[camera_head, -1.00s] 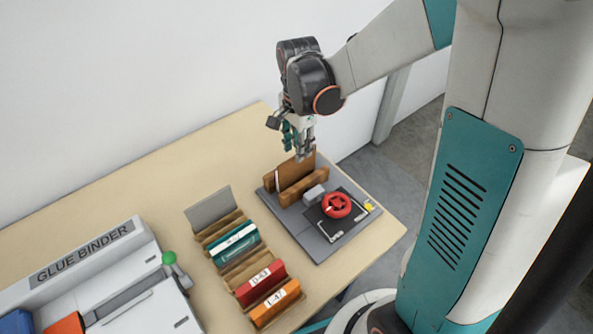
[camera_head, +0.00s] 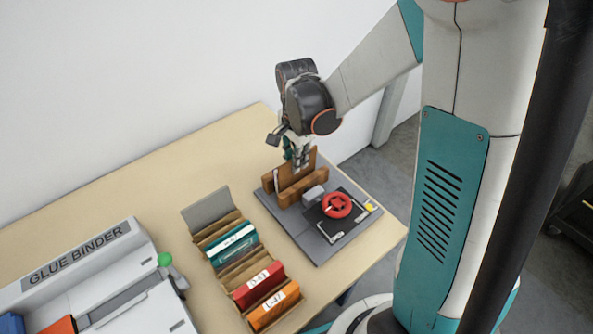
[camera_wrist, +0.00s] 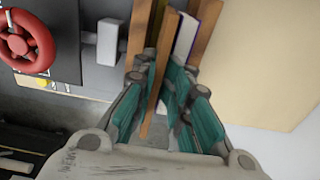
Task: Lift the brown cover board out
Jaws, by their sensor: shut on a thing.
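The brown cover board (camera_wrist: 160,75) stands on edge between the wooden cheeks of a press, beside a pale book block with a purple edge (camera_wrist: 187,35). It also shows in the head view (camera_head: 308,164), its upper part above the cheeks. My gripper (camera_wrist: 166,72) points down at the press with its teal-padded fingers on either side of the board, shut on it. In the head view my gripper (camera_head: 300,160) is at the board's top edge. The board's lower part is hidden between the front cheek (camera_head: 312,188) and the rear cheek.
The press has a red handwheel (camera_head: 337,205) on a grey base plate (camera_head: 318,248). To its left is a rack with a teal folder (camera_head: 232,246), a red one (camera_head: 258,285) and an orange one (camera_head: 273,311). A glue binder (camera_head: 95,285) stands further left. The table's back is clear.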

